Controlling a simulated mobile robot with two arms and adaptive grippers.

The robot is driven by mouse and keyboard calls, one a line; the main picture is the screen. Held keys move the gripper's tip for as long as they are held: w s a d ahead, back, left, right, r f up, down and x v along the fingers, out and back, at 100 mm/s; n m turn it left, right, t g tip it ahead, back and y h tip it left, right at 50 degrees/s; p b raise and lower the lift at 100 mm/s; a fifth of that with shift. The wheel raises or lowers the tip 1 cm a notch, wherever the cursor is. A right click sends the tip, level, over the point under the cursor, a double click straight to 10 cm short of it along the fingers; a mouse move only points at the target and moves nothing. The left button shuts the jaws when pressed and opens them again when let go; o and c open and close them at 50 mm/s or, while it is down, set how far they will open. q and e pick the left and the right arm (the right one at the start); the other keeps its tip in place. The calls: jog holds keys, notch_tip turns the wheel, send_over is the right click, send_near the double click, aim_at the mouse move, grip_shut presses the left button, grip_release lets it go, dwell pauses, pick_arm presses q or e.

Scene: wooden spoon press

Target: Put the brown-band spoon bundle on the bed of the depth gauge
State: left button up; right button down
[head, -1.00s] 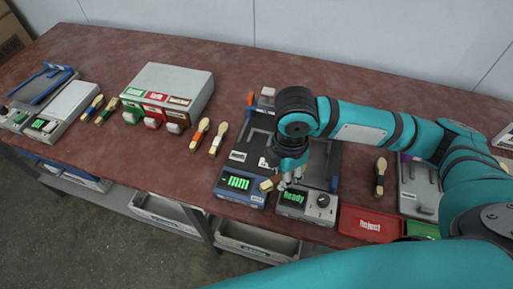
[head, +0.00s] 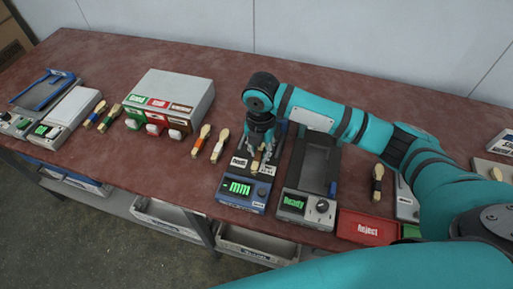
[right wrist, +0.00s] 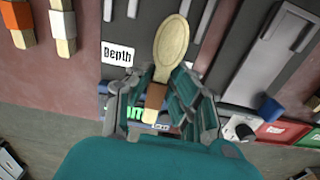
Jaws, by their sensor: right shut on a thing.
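The brown-band spoon bundle (right wrist: 171,45) is pale wood with a brown band low on its handle. My right gripper (right wrist: 160,100) is shut on it around the band, with the spoon's bowl sticking out past the fingers. In the head view this gripper (head: 259,155) is over the depth gauge (head: 236,206), which has a blue front and a green "mm" display. The "Depth" label (right wrist: 118,53) shows left of the spoon in the right wrist view. The arm and gripper hide much of the gauge's bed. I cannot tell whether the bundle touches the bed. My left gripper is not in view.
A "Ready" device (head: 318,160) with a knob stands right of the gauge. A red Reject tray (head: 366,228) is at the front right, with a dark-banded spoon (head: 377,183) behind it.

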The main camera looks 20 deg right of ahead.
jog(key=w, duration=0.3)
jog(key=shift+f, duration=0.1)
jog(key=shift+f+p, duration=0.5)
jog(key=shift+f, duration=1.3)
jog(key=shift+f, duration=0.15)
jog(key=c, duration=1.2)
grip_release()
jog(key=shift+c, duration=0.2)
notch_tip(320, 180, up, 12)
jog(key=b, duration=0.1)
jog(key=shift+r, duration=0.2)
